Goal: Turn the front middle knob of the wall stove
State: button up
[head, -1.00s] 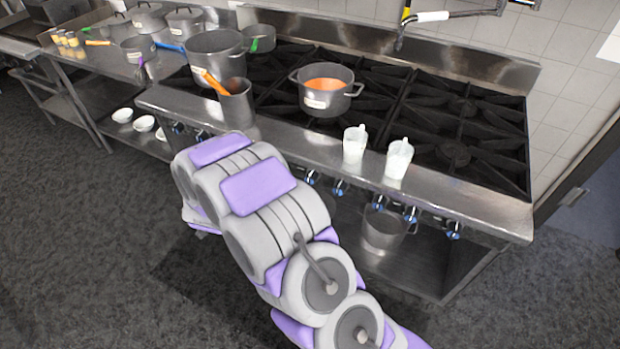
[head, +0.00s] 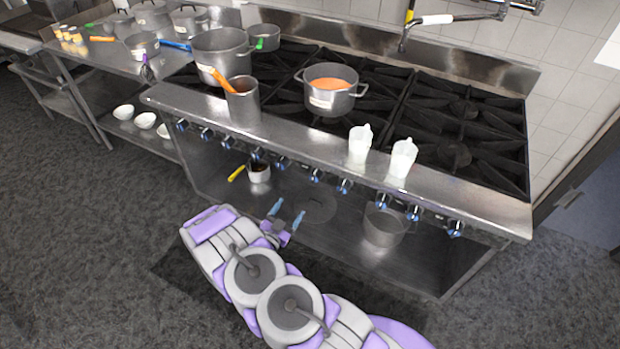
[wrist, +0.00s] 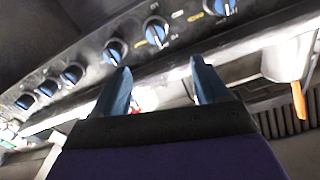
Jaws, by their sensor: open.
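The wall stove (head: 400,178) has a row of several blue-and-silver knobs along its front. Two knobs near the middle of the row are one knob (head: 281,162) and a neighbour to its right (head: 316,175). My gripper (head: 287,213) is open and empty, in front of the stove and below these knobs. In the wrist view, the two blue fingers (wrist: 160,66) point up toward the knob panel, apart from it. One knob (wrist: 156,32) appears just beyond the gap between the fingertips, and another (wrist: 115,50) beyond the left finger. I cannot match these exactly to the head view.
The stove top holds an orange-filled pot (head: 330,92), a utensil holder (head: 243,97) and two white jugs (head: 404,158) near its front edge. Pots stand on the lower shelf, including one at right (head: 383,226). The floor at left is clear.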

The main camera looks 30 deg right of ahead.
send_near(313, 181)
jog(key=x, duration=0.1)
jog(key=b+x, duration=0.1)
jog(key=x, duration=0.1)
jog(key=b+x, duration=0.1)
jog(key=shift+w+r, duration=0.15)
jog(key=shift+w, duration=0.45)
jog(key=x, duration=0.4)
jog(key=s+b+x, duration=0.1)
jog(key=x, duration=0.1)
jog(key=shift+w+d, duration=0.2)
jog(key=shift+d, duration=0.45)
jog(key=shift+w+d, duration=0.35)
jog(key=shift+a, duration=0.75)
jog(key=shift+c, duration=0.3)
jog(key=shift+d, duration=0.65)
jog(key=c, duration=0.5)
jog(key=shift+a+f, duration=0.2)
jog(key=c, duration=0.5)
